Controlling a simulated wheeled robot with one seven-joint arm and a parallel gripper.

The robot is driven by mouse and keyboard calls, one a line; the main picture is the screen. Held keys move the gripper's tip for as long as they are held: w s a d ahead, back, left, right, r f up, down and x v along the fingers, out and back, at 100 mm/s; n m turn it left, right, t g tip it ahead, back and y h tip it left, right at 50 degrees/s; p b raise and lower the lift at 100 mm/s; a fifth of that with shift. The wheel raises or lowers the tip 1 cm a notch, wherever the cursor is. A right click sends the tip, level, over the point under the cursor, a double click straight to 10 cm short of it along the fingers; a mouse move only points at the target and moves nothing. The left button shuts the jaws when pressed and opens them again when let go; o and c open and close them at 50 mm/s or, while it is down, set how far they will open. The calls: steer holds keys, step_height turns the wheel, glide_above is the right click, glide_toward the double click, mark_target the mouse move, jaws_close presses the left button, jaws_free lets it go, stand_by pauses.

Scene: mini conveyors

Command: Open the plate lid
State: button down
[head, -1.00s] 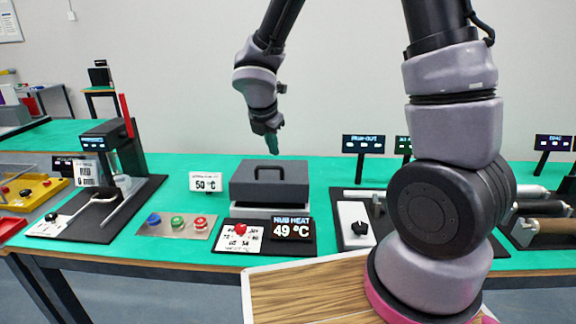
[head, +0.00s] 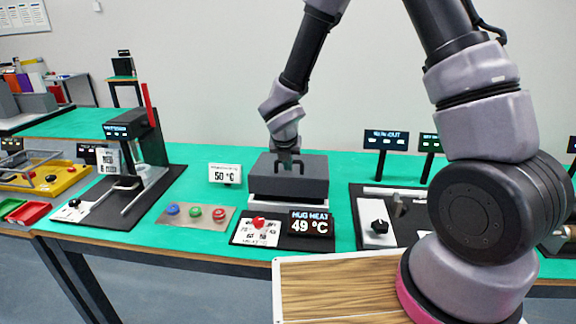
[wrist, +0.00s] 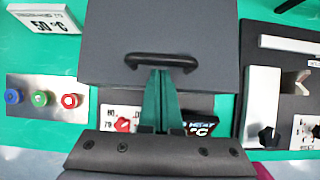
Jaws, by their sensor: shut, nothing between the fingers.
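The plate lid (head: 312,181) is a dark grey box-shaped cover lying flat and closed on its light base. A black bar handle (head: 290,166) stands up from its top. In the wrist view the lid (wrist: 205,30) fills the upper middle, with the handle (wrist: 160,60) across it. My gripper (head: 288,160) points down at the lid. Its green fingers (wrist: 161,74) are shut with nothing between them, and their tips overlap the handle's near edge in the wrist view. I cannot tell whether they touch it.
A "49 °C" display (head: 309,223) and a red knob (head: 258,222) sit in front of the lid. A "50 °C" sign (head: 225,174) stands left of it. A panel with blue, green and red buttons (head: 184,225) lies at front left. A roller station stands to the right.

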steer(key=shift+w+f, duration=0.15)
steer(key=shift+f, duration=0.1)
steer(key=shift+r, duration=0.1)
